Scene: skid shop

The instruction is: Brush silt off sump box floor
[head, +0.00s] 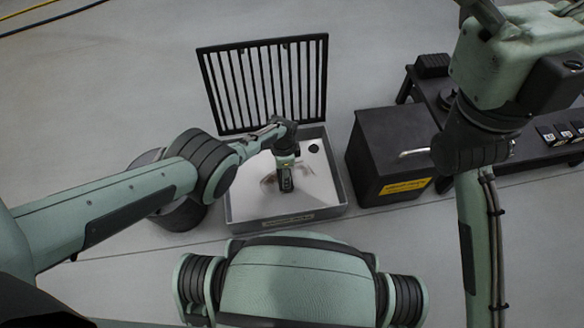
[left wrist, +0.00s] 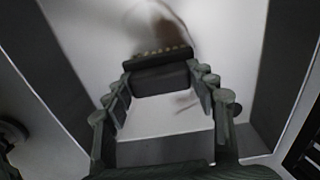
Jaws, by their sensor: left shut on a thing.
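The sump box (head: 335,205) is a shallow grey tray with a pale floor, low in the middle of the head view. Brownish silt (head: 268,181) lies in smears on its floor; a smear also shows in the left wrist view (left wrist: 172,22). My left gripper (head: 285,180) reaches down inside the box. It is shut on a dark brush (left wrist: 160,77), whose bar has a row of small yellowish dots. The gripper and brush hide part of the floor in the head view. No right gripper shows; only right arm links are visible.
A black slatted grate (head: 265,85) stands up behind the box. A black cabinet (head: 385,155) with a yellow label stands close to the right. A dark bench (head: 535,150) with small items is farther right. A round dark spot (head: 313,148) is in the box floor.

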